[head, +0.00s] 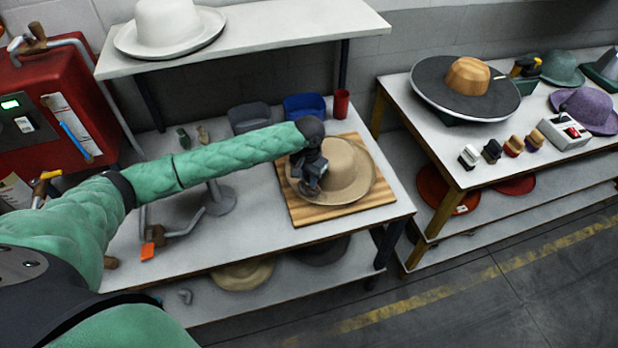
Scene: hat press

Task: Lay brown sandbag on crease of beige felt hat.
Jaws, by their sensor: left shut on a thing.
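The beige felt hat (350,168) lies brim down on a striped wooden board (294,209) on the near table. Its crown stands right of my left gripper. My left gripper (309,187) is over the left part of the brim, beside the crown. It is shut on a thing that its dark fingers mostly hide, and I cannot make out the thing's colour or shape. I cannot see the brown sandbag clearly anywhere. The crease of the crown is hard to make out from here. My right gripper is out of view.
A grey bin-like thing (250,117), a blue one (304,106) and a red cup (341,103) stand behind the board. A metal stand (220,200) is left of it. A shelf (270,40) with a white hat (168,28) overhangs the back. The right table holds more hats.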

